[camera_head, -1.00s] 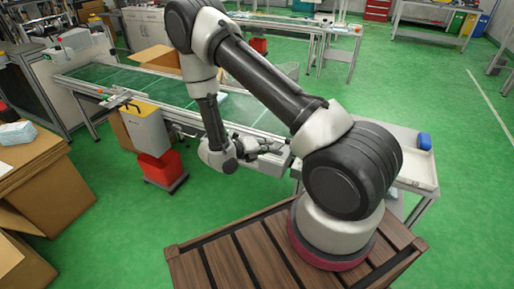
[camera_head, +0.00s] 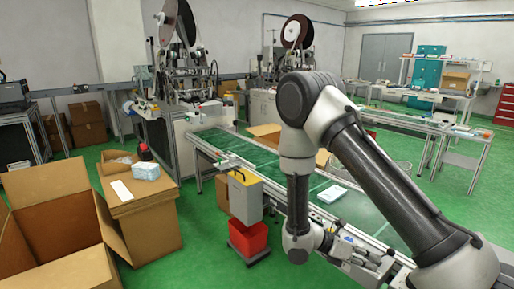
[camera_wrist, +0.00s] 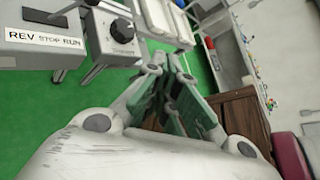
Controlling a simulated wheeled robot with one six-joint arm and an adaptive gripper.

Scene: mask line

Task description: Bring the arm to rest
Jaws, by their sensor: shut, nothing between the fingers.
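My arm is bent, with its elbow high in the head view. My gripper (camera_head: 378,266) hangs low at its end, in front of the near side of the green conveyor. In the wrist view the gripper's fingers (camera_wrist: 178,100) are together, with nothing held between them. The head view shows the gripper small and partly merged with the conveyor frame, so its gap to the frame cannot be told.
The conveyor (camera_head: 366,212) carries a white-blue packet (camera_head: 331,193). Open cartons (camera_head: 60,235) are at left, one bearing a blue mask pack (camera_head: 146,171). Green floor (camera_head: 200,225) is free between.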

